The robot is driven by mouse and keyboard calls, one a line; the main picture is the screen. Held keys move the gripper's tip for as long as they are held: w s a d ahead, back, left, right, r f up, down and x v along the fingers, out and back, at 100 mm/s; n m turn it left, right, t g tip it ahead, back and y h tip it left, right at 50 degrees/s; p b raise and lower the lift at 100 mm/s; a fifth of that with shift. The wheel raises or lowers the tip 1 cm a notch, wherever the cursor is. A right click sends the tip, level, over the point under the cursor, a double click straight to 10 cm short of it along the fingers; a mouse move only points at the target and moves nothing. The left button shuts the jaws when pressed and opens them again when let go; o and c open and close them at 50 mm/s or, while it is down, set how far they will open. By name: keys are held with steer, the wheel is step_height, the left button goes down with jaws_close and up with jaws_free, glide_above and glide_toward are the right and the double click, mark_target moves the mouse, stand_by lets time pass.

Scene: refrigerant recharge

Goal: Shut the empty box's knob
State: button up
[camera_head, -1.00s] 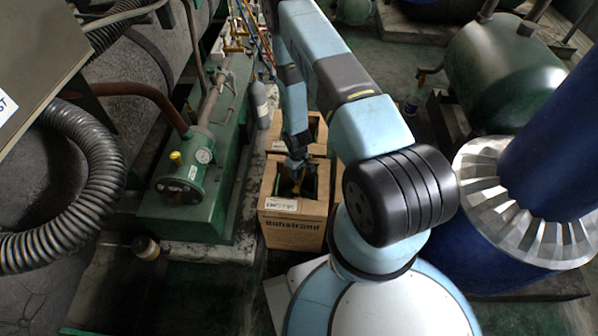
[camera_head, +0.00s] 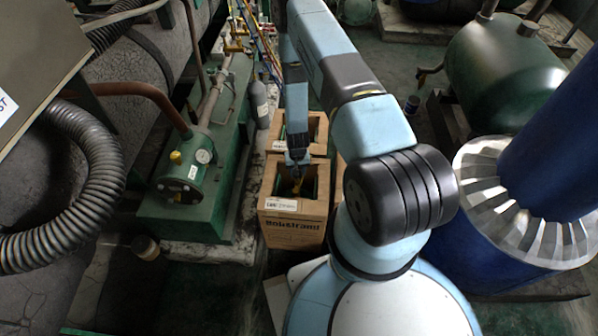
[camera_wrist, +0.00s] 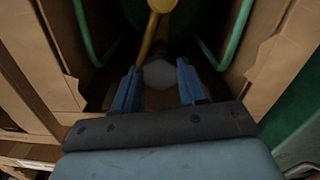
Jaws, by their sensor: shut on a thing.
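A front cardboard box (camera_head: 293,232) stands open on the floor in the head view, with a blurred white label on its near face. My gripper (camera_wrist: 158,72) is down inside this box; its fingertips are mostly hidden in the head view. In the wrist view its two blue fingers are on either side of a pale grey rounded knob (camera_wrist: 159,77), shut on it. A yellow fitting (camera_wrist: 152,32) runs up from just beyond the knob. Green curved handles (camera_wrist: 85,35) show at both sides of the box opening.
A second open cardboard box (camera_head: 318,128) stands directly behind the front one. A green machine with a gauge (camera_head: 190,172) and a grey cylinder (camera_head: 260,105) are to the left. A blue drum (camera_head: 480,235) is at the right. Cardboard walls surround my gripper closely.

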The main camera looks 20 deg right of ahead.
steer(key=shift+s+a, duration=0.15)
steer(key=shift+a, duration=0.05)
stand_by(0.3)
steer(key=o, duration=1.1)
steer(key=shift+d, duration=0.1)
steer(key=shift+c, duration=0.2)
step_height(320, 180, up, 14)
steer(key=shift+f, duration=0.2)
